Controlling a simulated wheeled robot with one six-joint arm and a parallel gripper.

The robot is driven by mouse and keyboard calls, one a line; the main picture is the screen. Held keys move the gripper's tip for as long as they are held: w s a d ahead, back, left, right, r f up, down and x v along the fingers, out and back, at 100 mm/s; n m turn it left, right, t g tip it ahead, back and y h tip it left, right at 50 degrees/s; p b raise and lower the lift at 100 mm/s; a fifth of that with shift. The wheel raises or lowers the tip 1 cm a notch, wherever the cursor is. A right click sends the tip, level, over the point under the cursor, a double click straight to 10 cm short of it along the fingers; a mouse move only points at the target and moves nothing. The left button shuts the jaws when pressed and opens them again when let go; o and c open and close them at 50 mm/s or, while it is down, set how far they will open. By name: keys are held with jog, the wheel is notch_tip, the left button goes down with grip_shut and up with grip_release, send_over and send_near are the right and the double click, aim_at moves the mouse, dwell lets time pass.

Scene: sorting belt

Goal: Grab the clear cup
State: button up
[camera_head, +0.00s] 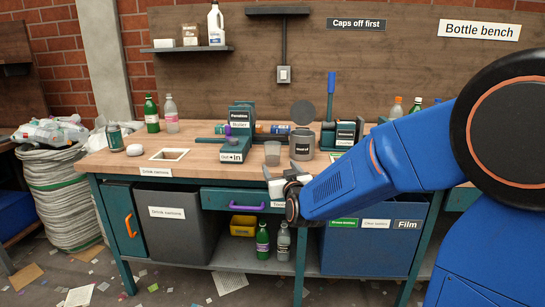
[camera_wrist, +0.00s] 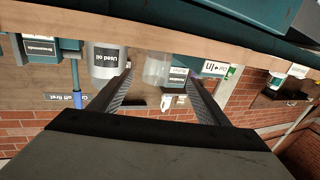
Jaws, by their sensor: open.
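The clear cup (camera_head: 272,153) stands upright near the front edge of the workbench (camera_head: 200,160), just left of a grey "Used oil" canister (camera_head: 301,144). In the wrist view, which is upside down, the cup (camera_wrist: 157,68) shows between the fingertips, with the canister (camera_wrist: 104,62) to its left. My gripper (camera_head: 270,179) is at the bench's front edge, close in front of the cup. Its fingers (camera_wrist: 158,84) are open and empty, apart from the cup. How far they are from the cup is hard to tell.
A teal box machine (camera_head: 234,149) stands left of the cup. A teal press with a blue lever (camera_head: 331,98) stands right of the canister. Two bottles (camera_head: 171,115) and a can (camera_head: 115,137) are at the left. A blue bin (camera_head: 370,245) and a grey bin (camera_head: 175,235) are below.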

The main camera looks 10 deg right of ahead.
aim_at(274, 157)
jog(key=w, duration=0.7)
jog(key=shift+w, duration=0.3)
jog(key=shift+w+d, duration=0.15)
jog(key=shift+w, duration=1.2)
jog(key=shift+w+d, duration=0.1)
jog(key=shift+w, duration=1.2)
jog(key=c, duration=1.1)
